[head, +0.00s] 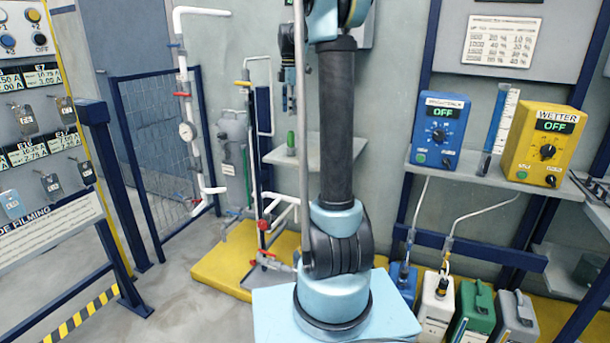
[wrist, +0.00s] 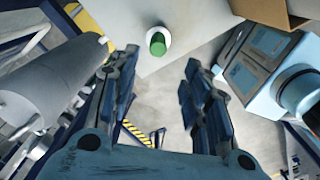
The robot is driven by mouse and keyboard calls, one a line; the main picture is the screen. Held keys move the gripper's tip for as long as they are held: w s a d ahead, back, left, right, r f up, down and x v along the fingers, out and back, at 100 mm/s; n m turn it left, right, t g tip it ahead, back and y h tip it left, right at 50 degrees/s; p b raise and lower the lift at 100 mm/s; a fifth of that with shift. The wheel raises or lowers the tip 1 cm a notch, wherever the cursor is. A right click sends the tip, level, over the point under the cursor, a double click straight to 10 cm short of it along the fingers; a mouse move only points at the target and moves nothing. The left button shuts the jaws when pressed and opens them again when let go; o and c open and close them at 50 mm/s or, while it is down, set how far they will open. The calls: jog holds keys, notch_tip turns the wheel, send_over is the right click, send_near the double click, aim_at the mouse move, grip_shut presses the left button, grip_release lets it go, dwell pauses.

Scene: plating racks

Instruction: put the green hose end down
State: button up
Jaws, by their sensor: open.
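The green hose end (head: 291,140) stands upright on a grey wall shelf (head: 335,148) in the head view. In the wrist view the green hose end (wrist: 158,45) sits in a pale round ring on the shelf surface (wrist: 195,30). My gripper (wrist: 161,60) is open and empty, with its two fingers spread to either side below the green end in the picture. A gap separates the fingers from it. In the head view my gripper (head: 288,75) hangs above the shelf, partly hidden by a thin upright pole.
A blue box (head: 438,130) and a yellow box (head: 543,145) sit on a right shelf, with several canisters below. A blue mesh fence (head: 160,130) stands left.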

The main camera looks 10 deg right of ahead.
jog(key=s+f+m+t, duration=0.1)
jog(key=s+f+m, duration=0.3)
jog(key=s, duration=0.9)
jog(key=s+f+m, duration=0.1)
jog(key=s+m, duration=0.5)
jog(key=s, duration=0.6)
jog(key=s+f+m+t, duration=0.1)
jog(key=s+f+m, duration=0.8)
jog(key=s+f, duration=0.8)
jog(key=shift+s+a+f, duration=0.25)
jog(key=shift+s, duration=0.75)
